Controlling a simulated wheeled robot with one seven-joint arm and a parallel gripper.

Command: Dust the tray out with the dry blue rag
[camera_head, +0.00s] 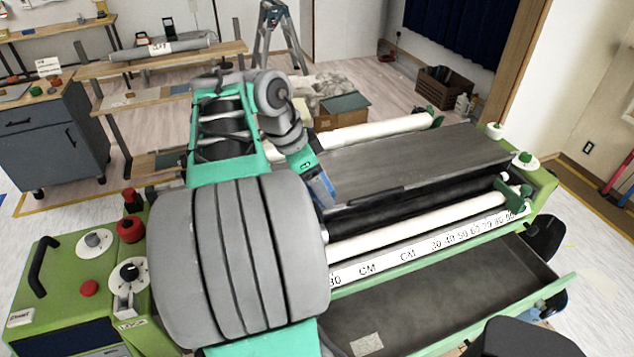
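The tray (455,292) is a long, dark grey trough with a green rim, pulled out below the machine's front at the lower right. A pale scrap of paper (367,344) lies in its near left part. My gripper (324,196) is above the machine's left-middle part, behind and above the tray and apart from it. A blue piece shows at the end of my arm; I cannot tell whether it is the rag or part of the gripper. My fingers are not clearly visible. My arm hides the machine's middle left. No blue rag can be made out for certain.
The green pasting machine (545,185) has white rollers (430,225), a scale strip (400,262) and a grey cover (420,165). Its control end (75,265) with red knobs is at left. A cabinet, benches and a stepladder (280,35) stand behind.

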